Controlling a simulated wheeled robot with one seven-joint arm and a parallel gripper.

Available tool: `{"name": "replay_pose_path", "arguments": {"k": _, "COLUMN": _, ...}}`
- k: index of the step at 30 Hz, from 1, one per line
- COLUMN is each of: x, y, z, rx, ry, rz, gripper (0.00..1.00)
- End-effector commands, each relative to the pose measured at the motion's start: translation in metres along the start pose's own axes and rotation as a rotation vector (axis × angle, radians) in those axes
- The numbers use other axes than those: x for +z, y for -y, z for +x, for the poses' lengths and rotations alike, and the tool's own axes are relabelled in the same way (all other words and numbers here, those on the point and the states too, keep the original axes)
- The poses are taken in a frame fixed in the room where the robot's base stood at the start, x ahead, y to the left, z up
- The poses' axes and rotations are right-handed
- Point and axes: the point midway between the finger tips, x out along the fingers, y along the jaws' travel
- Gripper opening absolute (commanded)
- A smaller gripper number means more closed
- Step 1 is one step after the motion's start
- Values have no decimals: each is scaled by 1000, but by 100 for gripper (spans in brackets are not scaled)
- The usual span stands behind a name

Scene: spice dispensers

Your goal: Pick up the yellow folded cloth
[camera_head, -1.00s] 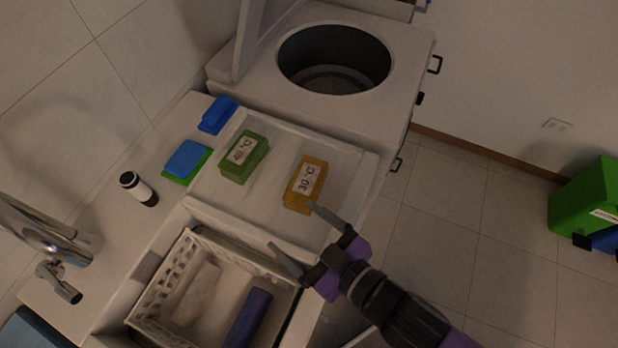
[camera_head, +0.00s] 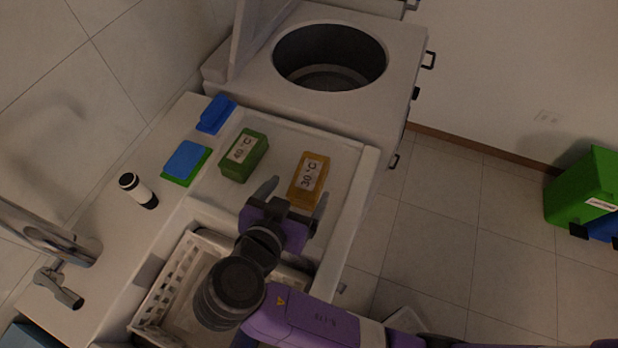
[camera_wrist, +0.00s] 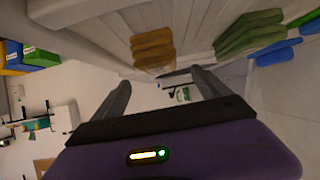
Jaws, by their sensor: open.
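The yellow folded cloth (camera_head: 309,179), marked "30 °C", lies on the white recessed counter top, to the right of the green folded cloth (camera_head: 244,156) marked "40 °C". In the wrist view the yellow cloth (camera_wrist: 153,50) shows beyond my fingers (camera_wrist: 162,84), a little left of centre, and the green cloth (camera_wrist: 249,36) is to the right.
A white basket (camera_head: 171,291) sits in front, partly hidden by my arm. An open round tub (camera_head: 330,57) is behind. A raised rim (camera_head: 359,200) edges the counter's right side.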

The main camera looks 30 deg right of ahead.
Motion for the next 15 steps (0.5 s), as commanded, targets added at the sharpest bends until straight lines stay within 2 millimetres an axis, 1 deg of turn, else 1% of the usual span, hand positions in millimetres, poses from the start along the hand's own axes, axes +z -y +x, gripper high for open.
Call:
{"name": "replay_pose_path", "arguments": {"k": 3, "x": 0, "y": -4, "z": 7, "rx": 21, "ry": 0, "rz": 13, "gripper": 86}}
{"name": "replay_pose_path", "arguments": {"k": 11, "x": -2, "y": -3, "z": 32, "rx": 19, "ry": 1, "rz": 13, "gripper": 86}}
{"name": "replay_pose_path", "arguments": {"k": 15, "x": -5, "y": 0, "z": 52, "rx": 20, "ry": 1, "rz": 11, "gripper": 86}}
